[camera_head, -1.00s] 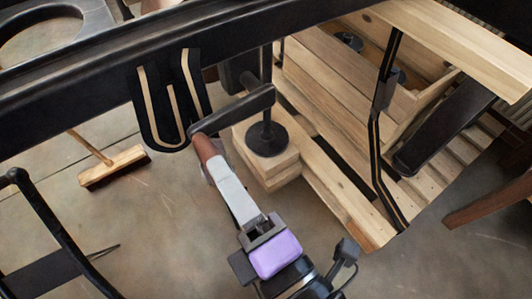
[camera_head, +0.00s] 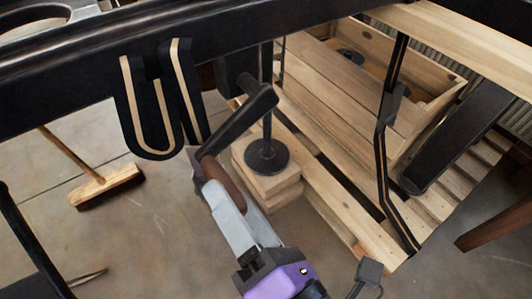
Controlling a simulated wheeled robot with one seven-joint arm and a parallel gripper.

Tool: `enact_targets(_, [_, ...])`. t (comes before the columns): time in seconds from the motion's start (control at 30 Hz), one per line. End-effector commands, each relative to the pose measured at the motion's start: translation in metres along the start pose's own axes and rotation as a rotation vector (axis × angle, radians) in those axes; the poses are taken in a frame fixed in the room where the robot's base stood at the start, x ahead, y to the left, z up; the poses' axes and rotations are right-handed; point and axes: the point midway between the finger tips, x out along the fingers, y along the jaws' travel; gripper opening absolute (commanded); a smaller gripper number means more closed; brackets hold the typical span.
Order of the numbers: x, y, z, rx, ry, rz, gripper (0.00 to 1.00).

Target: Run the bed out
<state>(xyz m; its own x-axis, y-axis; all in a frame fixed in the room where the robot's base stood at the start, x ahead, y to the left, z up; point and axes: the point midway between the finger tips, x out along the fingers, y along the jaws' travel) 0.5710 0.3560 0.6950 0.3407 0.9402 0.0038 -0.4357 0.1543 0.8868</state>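The press's long black rail (camera_head: 80,75) crosses the top of the head view. A black crank arm (camera_head: 238,122) slants down and left from below it, with a brown handle (camera_head: 226,184) at its lower end. My gripper (camera_head: 212,190) is at this handle, its grey fingers lying along it. It appears shut on the handle, though the handle partly hides the far finger. My purple and black wrist is at the bottom. Which part is the press bed is not clear in this view.
Black U-shaped pieces with tan edges (camera_head: 148,120) hang left of the crank. A black round foot (camera_head: 267,156) stands on stacked wooden blocks (camera_head: 270,187) close right of my gripper. A wooden crate (camera_head: 345,85) and slatted boards fill the right.

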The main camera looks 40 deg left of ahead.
Motion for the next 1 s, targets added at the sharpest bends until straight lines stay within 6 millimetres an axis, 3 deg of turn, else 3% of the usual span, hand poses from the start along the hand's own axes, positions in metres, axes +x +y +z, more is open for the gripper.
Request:
enact_targets(0.03, [0.0,-0.001,0.0,0.001,0.0,-0.001,0.64])
enact_targets(0.13, [0.0,-0.001,0.0,0.001,0.001,-0.002,0.82])
enact_targets(0.47, [-0.002,-0.001,0.0,0.003,0.001,-0.004,0.82])
enact_targets(1.0, [-0.049,0.0,0.0,0.005,0.003,-0.006,0.82])
